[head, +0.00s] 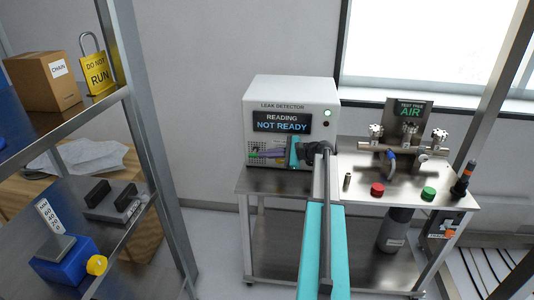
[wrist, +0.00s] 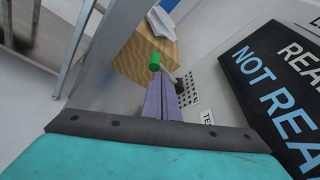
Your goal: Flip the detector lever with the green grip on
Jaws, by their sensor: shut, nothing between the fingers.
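The leak detector (head: 318,95) is a white box on a metal cart, and its screen reads "READING NOT READY". In the wrist view the lever's green grip (wrist: 154,60) shows just beyond my fingertips, with its pivot (wrist: 179,88) on the detector's front panel. The grip stands out from the panel. My gripper (wrist: 161,84) is shut and empty, its purple fingers close beside the lever; I cannot tell whether they touch it.
The cart top (head: 360,187) carries a red button (head: 377,189), a green button (head: 428,193) and a valve manifold (head: 405,150) to the right. A shelf rack (head: 130,90) stands on the left. Bare floor lies between rack and cart.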

